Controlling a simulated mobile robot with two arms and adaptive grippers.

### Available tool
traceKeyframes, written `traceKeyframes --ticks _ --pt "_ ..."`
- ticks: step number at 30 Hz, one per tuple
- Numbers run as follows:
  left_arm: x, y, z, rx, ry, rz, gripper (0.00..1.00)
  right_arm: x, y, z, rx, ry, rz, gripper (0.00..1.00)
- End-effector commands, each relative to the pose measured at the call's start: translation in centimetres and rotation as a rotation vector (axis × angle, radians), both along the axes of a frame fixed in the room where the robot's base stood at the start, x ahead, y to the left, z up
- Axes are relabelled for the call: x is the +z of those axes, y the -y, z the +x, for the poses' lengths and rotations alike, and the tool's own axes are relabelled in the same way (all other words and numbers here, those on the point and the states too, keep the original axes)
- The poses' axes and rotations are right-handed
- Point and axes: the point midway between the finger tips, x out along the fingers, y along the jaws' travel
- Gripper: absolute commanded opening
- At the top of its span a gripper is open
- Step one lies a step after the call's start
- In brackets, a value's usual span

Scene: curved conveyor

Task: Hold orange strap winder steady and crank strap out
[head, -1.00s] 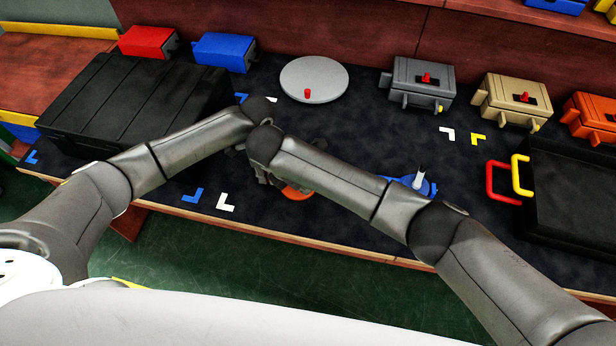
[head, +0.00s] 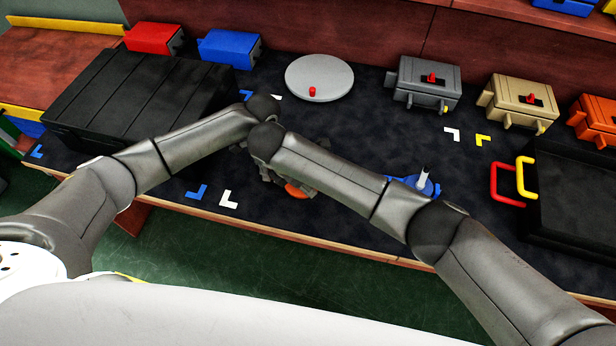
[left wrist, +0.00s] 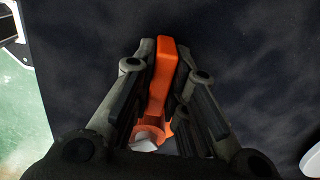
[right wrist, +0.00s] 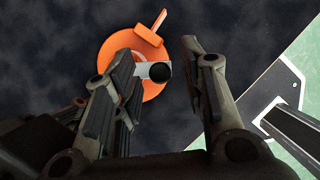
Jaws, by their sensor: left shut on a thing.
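The orange strap winder (head: 298,190) lies on the dark mat near the table's front edge, mostly hidden by my right arm in the head view. In the left wrist view, my left gripper (left wrist: 160,48) is shut on its upright orange bar (left wrist: 160,78). In the right wrist view, the round orange body (right wrist: 118,45) shows with a light crank arm and a black knob (right wrist: 160,72). My right gripper (right wrist: 157,50) is open, its fingers on either side of the knob. I cannot tell whether they touch it. In the head view both grippers are largely hidden.
A blue device with a pale upright pin (head: 422,182) stands right of the winder, close to my right forearm. Black cases stand at left (head: 140,95) and right (head: 575,190). A grey disc (head: 319,78) and several coloured boxes line the back.

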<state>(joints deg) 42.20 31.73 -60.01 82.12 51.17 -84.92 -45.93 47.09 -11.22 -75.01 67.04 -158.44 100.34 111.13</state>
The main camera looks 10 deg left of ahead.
Motion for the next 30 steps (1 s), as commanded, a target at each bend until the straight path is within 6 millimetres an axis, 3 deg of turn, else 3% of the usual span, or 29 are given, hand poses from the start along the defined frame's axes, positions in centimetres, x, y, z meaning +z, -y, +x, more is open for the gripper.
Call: traceKeyframes --ticks 8,21,30 --pt "0.0 0.0 0.0 0.0 0.0 0.0 0.0 0.9 -0.3 -0.2 0.001 0.001 0.001 0.39" --pt "0.0 0.0 0.0 0.0 0.0 0.0 0.0 9.1 -2.5 -2.6 0.002 0.005 0.001 0.39" --pt "0.0 0.0 0.0 0.0 0.0 0.0 0.0 11.0 -3.0 -3.3 0.0 0.001 -0.001 0.39"
